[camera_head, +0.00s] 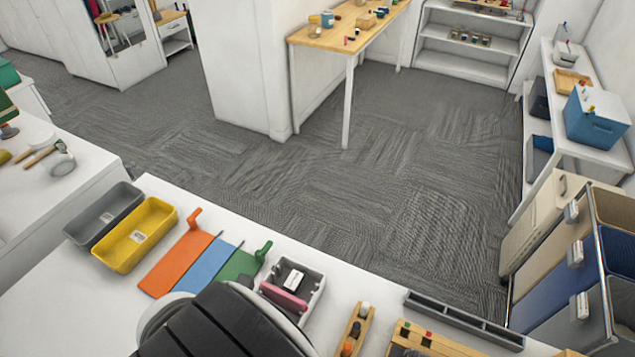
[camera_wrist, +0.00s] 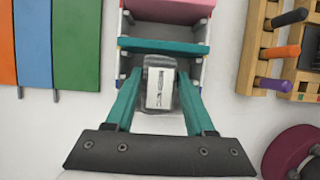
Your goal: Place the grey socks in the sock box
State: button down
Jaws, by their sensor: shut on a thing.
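A small pale box (camera_head: 318,293) with compartments, which I take as the sock box, is on the white table in the head view. A dark part with a white label and a pink roll (camera_head: 285,299) show inside it. In the wrist view, the pink roll (camera_wrist: 165,10) and a teal piece (camera_wrist: 165,47) show in the box. My gripper (camera_wrist: 160,92) has teal fingers shut on a grey bundle with a white printed label, the grey socks (camera_wrist: 147,100). They are at the box's near end. I cannot tell their height. My arm hides the gripper in the head view.
Orange (camera_head: 177,262), blue (camera_head: 205,265) and green (camera_head: 240,265) panels lie left of the box. Yellow (camera_head: 125,262) and grey (camera_head: 85,232) bins stand farther left. Wooden tool holders (camera_head: 354,330) are close on the right. A dark red round thing (camera_wrist: 290,150) is at lower right.

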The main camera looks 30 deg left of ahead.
jog(key=shift+f, duration=1.5)
jog(key=c, duration=0.5)
grip_release()
jog(key=shift+f, duration=0.1)
jog(key=v, duration=0.7)
jog(key=shift+s+r, duration=0.15)
jog(key=shift+r, duration=0.2)
